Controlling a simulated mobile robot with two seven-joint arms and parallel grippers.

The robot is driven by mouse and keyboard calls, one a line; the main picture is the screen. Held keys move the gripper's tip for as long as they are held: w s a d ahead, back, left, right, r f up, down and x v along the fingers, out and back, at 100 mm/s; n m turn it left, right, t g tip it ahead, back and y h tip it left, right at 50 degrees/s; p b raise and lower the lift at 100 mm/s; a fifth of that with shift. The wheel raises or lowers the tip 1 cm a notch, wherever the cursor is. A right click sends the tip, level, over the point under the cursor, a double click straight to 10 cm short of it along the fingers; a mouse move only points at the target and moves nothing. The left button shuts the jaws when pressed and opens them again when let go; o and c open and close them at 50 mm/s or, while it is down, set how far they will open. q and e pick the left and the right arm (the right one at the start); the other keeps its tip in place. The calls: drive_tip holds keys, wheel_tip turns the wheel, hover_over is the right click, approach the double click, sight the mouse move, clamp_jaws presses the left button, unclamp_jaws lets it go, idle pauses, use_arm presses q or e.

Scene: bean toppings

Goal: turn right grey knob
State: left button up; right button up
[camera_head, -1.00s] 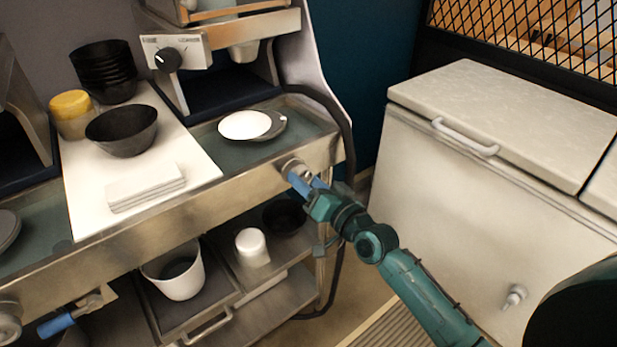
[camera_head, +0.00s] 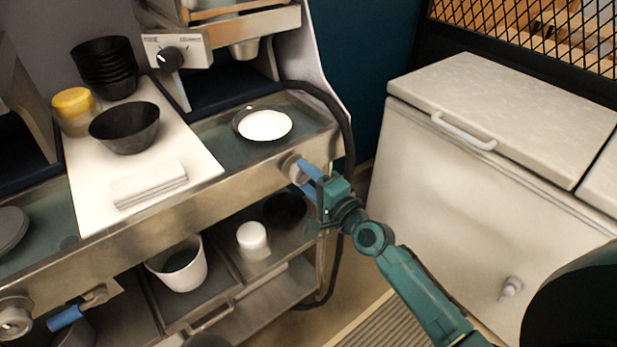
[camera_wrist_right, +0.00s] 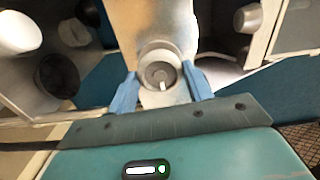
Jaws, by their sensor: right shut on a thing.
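The right grey knob (camera_head: 291,165) is on the metal front edge of the counter, below a white disc on a dark plate. My right gripper (camera_head: 306,178) is shut on this knob, with blue fingers on either side of it. In the right wrist view, the round knob (camera_wrist_right: 160,77) sits between the two blue fingertips, with a small light mark low on its face. The fingers hide part of the knob in the head view. Another grey knob (camera_head: 14,318) is at the lower left, away from the gripper.
The dark plate with a white disc (camera_head: 265,125) is on the counter above the knob. A black hose (camera_head: 345,140) hangs close by. Shelves with a white container (camera_head: 182,268) and a white cup (camera_head: 252,236) are below. A white chest freezer (camera_head: 470,190) stands right.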

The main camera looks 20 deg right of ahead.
drive_tip(key=shift+m, duration=1.1)
drive_tip(key=o, duration=0.9)
drive_tip(key=shift+o, duration=0.2)
drive_tip(key=b+v, duration=0.2)
drive_tip(key=v, duration=1.1)
drive_tip(key=shift+s, duration=0.1)
